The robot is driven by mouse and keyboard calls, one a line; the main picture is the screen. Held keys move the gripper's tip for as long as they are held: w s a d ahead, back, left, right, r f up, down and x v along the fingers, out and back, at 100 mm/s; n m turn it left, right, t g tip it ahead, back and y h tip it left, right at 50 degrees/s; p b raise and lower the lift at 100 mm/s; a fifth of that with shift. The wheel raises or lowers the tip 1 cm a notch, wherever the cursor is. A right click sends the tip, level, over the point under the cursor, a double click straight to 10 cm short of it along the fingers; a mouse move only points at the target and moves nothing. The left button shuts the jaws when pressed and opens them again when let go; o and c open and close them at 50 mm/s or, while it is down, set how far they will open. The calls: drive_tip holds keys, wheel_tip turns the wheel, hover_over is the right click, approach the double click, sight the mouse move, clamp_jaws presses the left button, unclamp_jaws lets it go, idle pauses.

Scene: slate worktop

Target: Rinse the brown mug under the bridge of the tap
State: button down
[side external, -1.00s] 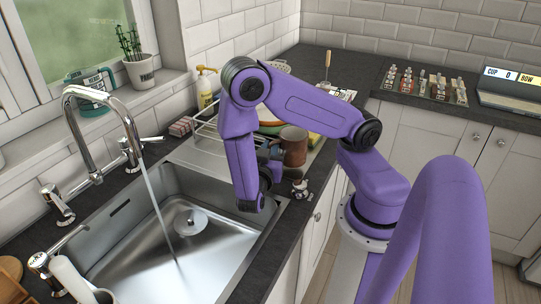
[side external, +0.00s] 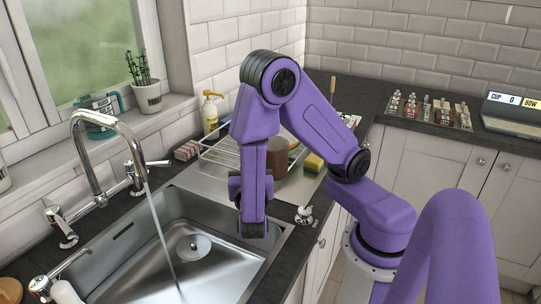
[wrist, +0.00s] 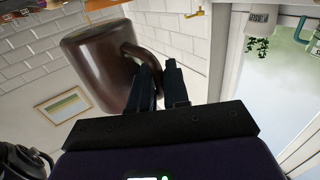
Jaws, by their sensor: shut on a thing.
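The brown mug (side external: 276,158) is held in the air beyond my arm, by the right side of the sink, and is partly hidden by the arm. In the wrist view the mug (wrist: 98,62) looks glossy dark brown, with its handle toward my gripper (wrist: 161,75). My gripper is shut on the handle; the side view hides its fingers. The chrome bridge tap (side external: 92,172) stands left of the sink (side external: 150,232). A stream of water (side external: 160,235) runs from its spout into the basin, away from the mug.
A wire dish rack (side external: 215,158) and a yellow sponge (side external: 314,162) are behind my arm. A yellow pump bottle (side external: 210,115) stands by the wall. A small white object (side external: 304,215) sits on the right counter edge. The basin has free room around the stream.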

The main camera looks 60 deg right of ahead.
drive_tip(key=s+a+f+n+t+y, duration=0.1)
drive_tip(key=s+a+n+t+y, duration=0.25)
drive_tip(key=a, duration=0.55)
drive_tip(key=a+n+t+y, duration=0.2)
drive_tip(key=a+n+y, duration=0.3)
drive_tip(key=a, duration=0.4)
drive_tip(key=s+a+f+n+t+y, duration=0.1)
drive_tip(key=s+a+n+t+y, duration=0.15)
drive_tip(key=a+y, duration=0.5)
drive_tip(key=w+a+f+h, duration=0.1)
drive_tip(key=w+f, duration=0.1)
drive_tip(key=w, duration=1.2)
drive_tip(key=shift+w+f, duration=0.2)
drive_tip(key=shift+f, duration=0.1)
idle(0.6)
drive_tip(key=s+r, duration=0.2)
drive_tip(key=s, duration=1)
idle(0.5)
idle(0.8)
